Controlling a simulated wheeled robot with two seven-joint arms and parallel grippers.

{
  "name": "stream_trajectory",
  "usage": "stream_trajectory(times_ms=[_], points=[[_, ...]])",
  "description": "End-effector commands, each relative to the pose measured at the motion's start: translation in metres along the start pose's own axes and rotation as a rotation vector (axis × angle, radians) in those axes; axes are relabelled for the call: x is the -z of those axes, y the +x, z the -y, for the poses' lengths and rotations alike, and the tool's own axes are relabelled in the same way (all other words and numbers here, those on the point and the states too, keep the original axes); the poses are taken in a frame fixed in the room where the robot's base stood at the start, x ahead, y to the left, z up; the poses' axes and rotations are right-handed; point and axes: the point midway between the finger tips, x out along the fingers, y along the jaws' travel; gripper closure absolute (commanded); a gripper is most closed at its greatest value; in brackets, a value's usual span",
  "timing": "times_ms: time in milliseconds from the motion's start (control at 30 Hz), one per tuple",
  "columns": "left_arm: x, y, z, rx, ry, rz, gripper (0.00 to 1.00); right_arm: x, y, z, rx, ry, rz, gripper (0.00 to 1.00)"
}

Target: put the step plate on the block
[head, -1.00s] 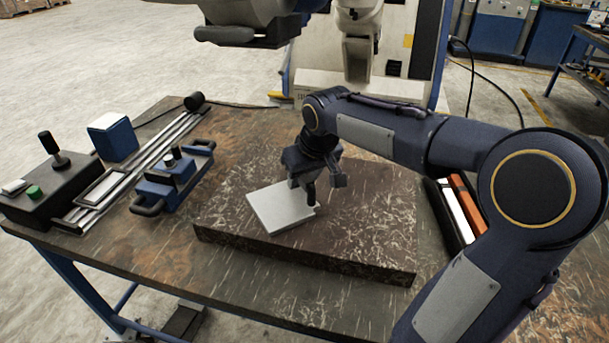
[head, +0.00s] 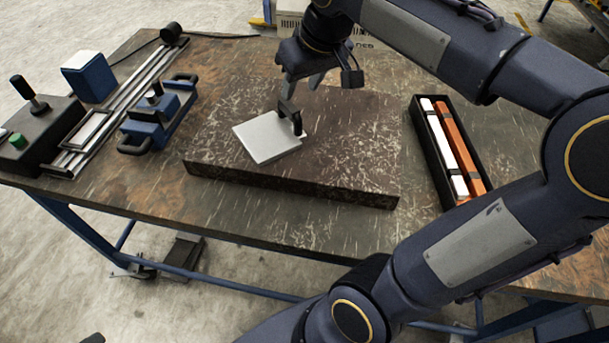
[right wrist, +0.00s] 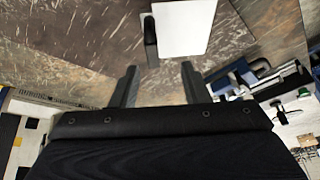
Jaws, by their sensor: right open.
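The step plate (head: 266,139) is a thin, pale grey plate with a black handle (head: 289,117) at its right edge. It lies on top of the dark, mottled stone block (head: 345,150), left of the block's middle. In the right wrist view the plate (right wrist: 186,28) and its black handle (right wrist: 150,40) show beyond the fingers. My right gripper (head: 302,80) is open and empty, behind and above the handle, apart from it. Its two fingers also show apart in the right wrist view (right wrist: 159,86). My left gripper is not in view.
A black tray (head: 418,130) with white and orange bars lies right of the block. A blue fixture (head: 152,122), metal rails, a blue box (head: 89,76) and a black control box (head: 45,135) stand at the left. The table's front strip is clear.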

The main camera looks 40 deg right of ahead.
Motion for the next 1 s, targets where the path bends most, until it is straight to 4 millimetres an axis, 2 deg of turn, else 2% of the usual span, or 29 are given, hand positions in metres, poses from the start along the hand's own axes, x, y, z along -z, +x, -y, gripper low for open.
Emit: stream_trajectory(times_ms=[33, 200, 300, 433, 500, 600, 1000], points=[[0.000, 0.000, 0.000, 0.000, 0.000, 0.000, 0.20, -0.021, 0.002, 0.006, 0.031, 0.006, -0.005, 0.58], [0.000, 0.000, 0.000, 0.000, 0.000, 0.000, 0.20, -0.100, 0.020, 0.042, 0.166, 0.044, -0.033, 0.58], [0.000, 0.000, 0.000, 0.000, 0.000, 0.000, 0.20, -0.142, 0.035, 0.063, 0.232, 0.076, -0.048, 0.58], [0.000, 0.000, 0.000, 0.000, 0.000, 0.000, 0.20, -0.180, 0.051, 0.084, 0.290, 0.114, -0.062, 0.58], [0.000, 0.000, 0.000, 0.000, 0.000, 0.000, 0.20, -0.192, 0.057, 0.090, 0.307, 0.127, -0.065, 0.58], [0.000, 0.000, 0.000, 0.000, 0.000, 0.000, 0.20, -0.199, 0.061, 0.094, 0.317, 0.137, -0.068, 0.58], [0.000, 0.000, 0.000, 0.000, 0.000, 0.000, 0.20, -0.200, 0.061, 0.094, 0.318, 0.136, -0.066, 0.58]])
